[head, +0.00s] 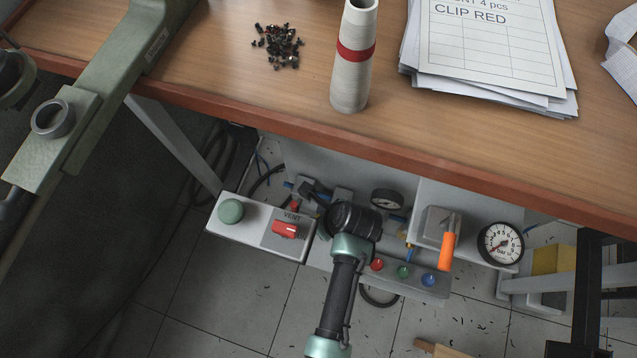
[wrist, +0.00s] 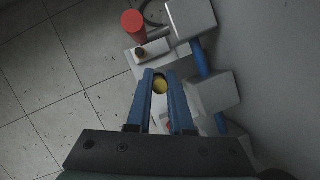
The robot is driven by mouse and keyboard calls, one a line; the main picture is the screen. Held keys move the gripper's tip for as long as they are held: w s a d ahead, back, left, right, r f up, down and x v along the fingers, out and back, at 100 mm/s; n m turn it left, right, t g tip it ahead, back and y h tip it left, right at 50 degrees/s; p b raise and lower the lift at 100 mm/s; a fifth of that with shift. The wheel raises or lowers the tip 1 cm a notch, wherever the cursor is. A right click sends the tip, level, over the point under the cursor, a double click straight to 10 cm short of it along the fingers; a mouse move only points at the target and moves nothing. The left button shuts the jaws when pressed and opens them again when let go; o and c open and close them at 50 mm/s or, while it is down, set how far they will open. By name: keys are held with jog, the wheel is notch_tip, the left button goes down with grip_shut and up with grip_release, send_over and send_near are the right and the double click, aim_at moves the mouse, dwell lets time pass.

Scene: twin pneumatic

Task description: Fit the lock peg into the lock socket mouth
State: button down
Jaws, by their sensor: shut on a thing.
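My gripper (wrist: 160,75) has blue fingers and is shut on a small yellow round piece, which I take to be the lock peg (wrist: 160,87). Only its rounded face shows between the fingers. In the head view my gripper (head: 308,191) is small and dark, below the table edge by the grey pneumatic panel, and the peg cannot be made out there. Just beyond the fingertips in the wrist view is a pale block (wrist: 152,50) with a small brown round part (wrist: 140,52). I cannot tell which part is the lock socket mouth.
A wooden table (head: 220,75) overhangs the panel. The panel carries a green button (head: 231,210), a red VENT switch (head: 285,229), an orange-handled valve (head: 448,247) and a pressure gauge (head: 501,245). A red cylinder (wrist: 133,22) and grey blocks (wrist: 212,92) stand close to my fingers.

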jog(key=shift+f, duration=0.15)
jog(key=c, duration=0.8)
grip_release()
jog(key=p+v, duration=0.4)
jog(key=v, duration=0.8)
